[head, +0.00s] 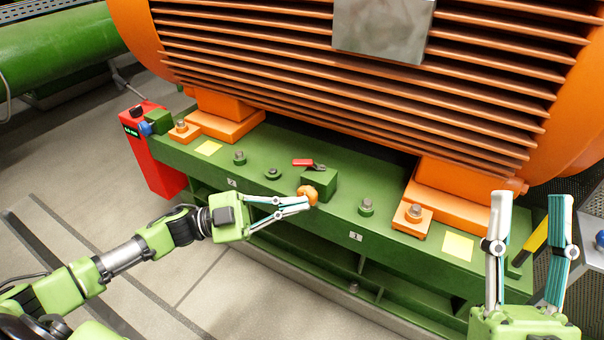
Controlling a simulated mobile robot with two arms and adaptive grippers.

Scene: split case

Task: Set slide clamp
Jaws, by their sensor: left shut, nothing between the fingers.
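A green block (322,183) stands on the green base rail (338,213), with a small red-handled lever (303,162) at its top. This looks like the slide clamp, but I cannot be sure. A round orange knob (307,190) sits at the block's front left. My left gripper (308,203) is shut and empty, its fingertips right by the knob and partly in front of it; I cannot tell whether they touch. My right gripper (530,200) is open and empty, pointing up at the right, away from the block.
A large orange finned motor (340,90) rises behind the rail, on orange feet with bolts. Bolts (366,207) and yellow labels (457,246) are on the rail. A red box (155,160) with a display stands at the left end.

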